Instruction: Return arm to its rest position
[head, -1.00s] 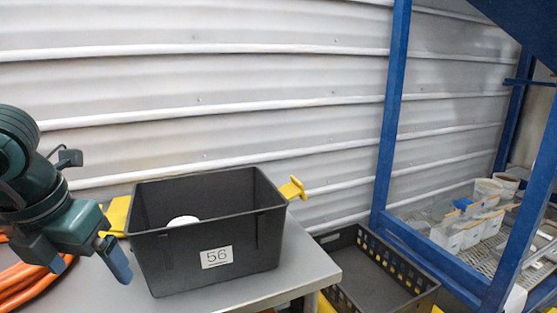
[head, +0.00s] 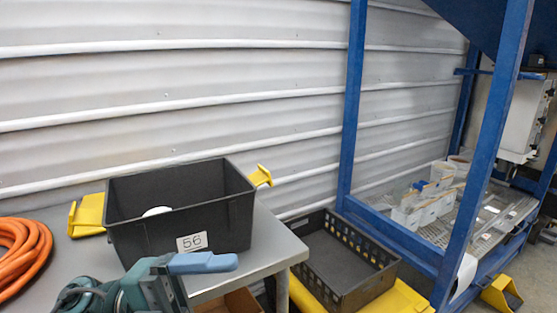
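My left gripper (head: 190,280) is at the bottom edge of the head view, in front of the black bin and table edge. One blue-grey finger points right, set at the upper side of the teal gripper body; the other finger is hidden or cut off. I see nothing held. The black bin (head: 225,222), labelled 56, stands upright on the grey table (head: 275,243). A small white round thing (head: 157,211) shows inside it. The gripper overlaps the bin's lower front in the picture; I cannot tell any contact. My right gripper is not in view.
A coiled orange hose (head: 22,255) lies on the table at left. Yellow handles (head: 88,213) stick out beside the bin. A low black crate (head: 345,262) stands right of the table, by the blue frame (head: 352,110). White containers (head: 425,205) sit on a mesh shelf behind it.

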